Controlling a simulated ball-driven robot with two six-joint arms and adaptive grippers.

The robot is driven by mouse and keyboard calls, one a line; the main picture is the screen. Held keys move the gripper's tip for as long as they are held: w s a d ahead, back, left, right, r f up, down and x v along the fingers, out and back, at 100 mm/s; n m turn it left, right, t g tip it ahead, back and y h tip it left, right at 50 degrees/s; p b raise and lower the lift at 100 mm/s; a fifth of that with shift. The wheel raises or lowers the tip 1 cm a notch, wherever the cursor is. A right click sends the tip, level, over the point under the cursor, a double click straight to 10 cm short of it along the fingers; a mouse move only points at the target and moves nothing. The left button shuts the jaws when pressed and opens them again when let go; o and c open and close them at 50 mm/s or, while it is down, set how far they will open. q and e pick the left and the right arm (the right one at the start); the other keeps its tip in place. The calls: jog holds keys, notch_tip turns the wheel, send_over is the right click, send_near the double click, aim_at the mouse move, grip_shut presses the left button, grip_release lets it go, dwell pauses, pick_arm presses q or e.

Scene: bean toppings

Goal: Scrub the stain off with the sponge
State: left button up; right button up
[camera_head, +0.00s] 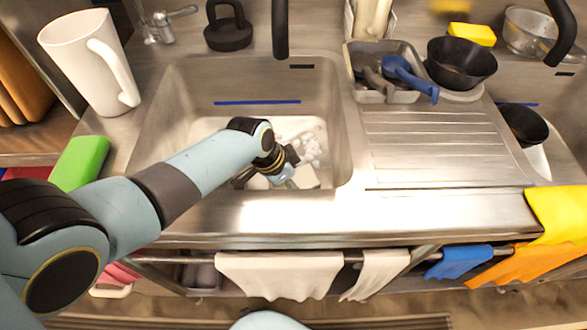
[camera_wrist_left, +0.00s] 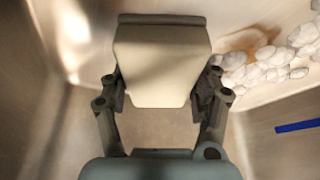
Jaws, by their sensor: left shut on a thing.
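My left gripper (camera_head: 283,168) reaches down into the left sink basin (camera_head: 185,95). It is shut on a pale, cream-coloured sponge (camera_head: 305,178). In the left wrist view the sponge (camera_wrist_left: 162,62) sits between the two fingers of the gripper (camera_wrist_left: 160,88), its broad face toward the camera. White foam (camera_head: 310,147) lies on the basin floor beside the gripper; it also shows in the left wrist view (camera_wrist_left: 275,65). My right gripper is not in view.
A white pitcher (camera_head: 85,60) and a green sponge-like block (camera_head: 80,160) stand left of the basin. A black faucet (camera_head: 280,30) hangs over its back edge. A utensil tray (camera_head: 382,90) and black bowl (camera_head: 462,62) stand right, above the clear ribbed drainboard (camera_head: 435,145).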

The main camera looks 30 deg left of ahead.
pick_arm(q)
notch_tip(320, 180, up, 6)
jog(key=p, duration=0.6)
jog(key=shift+r, duration=0.1)
notch_tip(320, 180, up, 3)
jog(key=p, duration=0.3)
dwell(0.5)
